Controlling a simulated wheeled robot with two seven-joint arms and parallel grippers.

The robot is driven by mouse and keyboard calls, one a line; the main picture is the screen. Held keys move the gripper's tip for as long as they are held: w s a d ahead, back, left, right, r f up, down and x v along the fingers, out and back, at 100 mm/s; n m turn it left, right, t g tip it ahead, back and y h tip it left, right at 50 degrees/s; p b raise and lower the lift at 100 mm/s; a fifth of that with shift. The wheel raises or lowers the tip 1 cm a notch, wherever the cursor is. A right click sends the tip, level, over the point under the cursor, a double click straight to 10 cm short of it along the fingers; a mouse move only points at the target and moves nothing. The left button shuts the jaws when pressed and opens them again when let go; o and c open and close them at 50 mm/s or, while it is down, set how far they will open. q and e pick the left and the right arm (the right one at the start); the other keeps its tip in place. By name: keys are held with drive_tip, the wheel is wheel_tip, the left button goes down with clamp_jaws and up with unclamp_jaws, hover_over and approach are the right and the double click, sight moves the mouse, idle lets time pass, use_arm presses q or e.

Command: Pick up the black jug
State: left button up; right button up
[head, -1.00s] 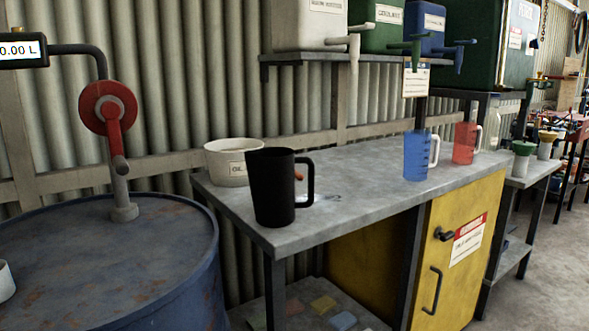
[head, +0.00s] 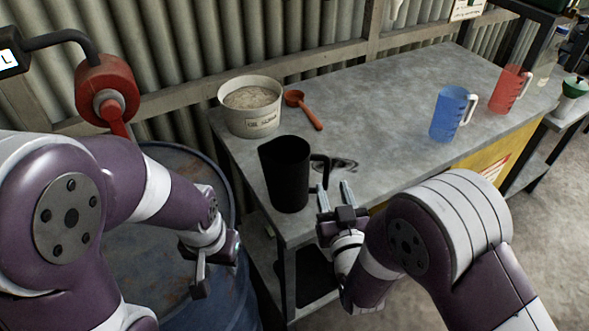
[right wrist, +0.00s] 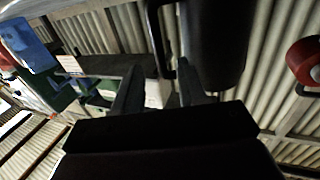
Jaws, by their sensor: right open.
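The black jug (head: 287,175) stands upright on the near left corner of the grey bench, its handle (head: 325,168) pointing right. My right gripper (head: 334,188) is open and empty, just in front of the handle at the bench's front edge. In the right wrist view the dark jug body (right wrist: 217,40) is at the top, and its handle (right wrist: 154,35) reaches down towards the gap between the open fingers (right wrist: 160,85). I cannot tell whether they touch. My left gripper (head: 200,278) hangs over the blue drum, away from the jug; its opening is unclear.
On the bench (head: 390,130) are a white tub (head: 249,122) of pale granules behind the jug, an orange scoop (head: 305,110), a blue jug (head: 449,117) and a red jug (head: 508,92) at the right. A blue drum (head: 180,165) stands left. The bench middle is clear.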

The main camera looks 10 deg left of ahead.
sight(327, 173)
drive_tip(key=x, duration=0.6)
drive_tip(key=shift+w+a+f, duration=0.1)
drive_tip(key=shift+w, duration=0.25)
clamp_jaws()
drive_tip(key=shift+r, duration=0.2)
